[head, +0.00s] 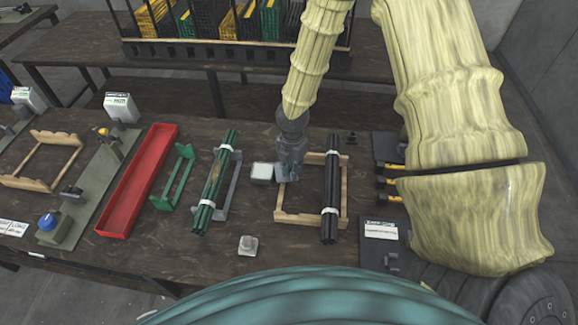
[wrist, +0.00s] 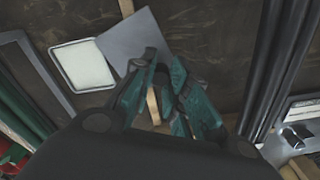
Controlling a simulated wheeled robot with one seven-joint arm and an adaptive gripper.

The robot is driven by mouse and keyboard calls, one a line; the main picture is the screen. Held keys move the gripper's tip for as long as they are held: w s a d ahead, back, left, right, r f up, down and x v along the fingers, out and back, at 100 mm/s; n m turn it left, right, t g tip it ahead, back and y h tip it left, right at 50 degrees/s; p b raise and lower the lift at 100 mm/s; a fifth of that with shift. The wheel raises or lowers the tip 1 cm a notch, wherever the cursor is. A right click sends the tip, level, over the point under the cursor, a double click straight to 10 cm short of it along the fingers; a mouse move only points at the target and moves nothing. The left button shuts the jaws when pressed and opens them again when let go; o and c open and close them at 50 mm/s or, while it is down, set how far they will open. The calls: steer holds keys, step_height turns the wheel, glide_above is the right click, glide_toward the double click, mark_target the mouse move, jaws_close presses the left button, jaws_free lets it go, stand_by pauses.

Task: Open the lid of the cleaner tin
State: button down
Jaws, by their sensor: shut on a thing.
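The cleaner tin (head: 262,171) is a small grey square tin on the bench, left of the wooden cradle. Its pale inside shows in the wrist view (wrist: 82,65). Its flat grey lid (wrist: 130,43) stands off to the right side of the tin, swung away from the opening; it also shows in the head view (head: 282,175). My gripper (head: 288,170) is over the lid, its green fingers (wrist: 163,66) close together at the lid's near right edge. It is shut on the lid; the exact contact is partly hidden by the fingers.
A wooden cradle (head: 311,218) with black rods (head: 330,190) stands close to my gripper's right. Green rods (head: 213,185) in a grey cradle lie to the left. A red tray (head: 137,180) is further left. A small grey block (head: 248,244) sits near the front edge.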

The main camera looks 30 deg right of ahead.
steer(key=shift+d, duration=0.1)
stand_by(0.5)
steer(key=c, duration=1.3)
jaws_free()
steer(key=shift+c, duration=0.2)
steer(key=shift+r, duration=0.1)
step_height(320, 180, up, 12)
steer(key=shift+w, duration=0.1)
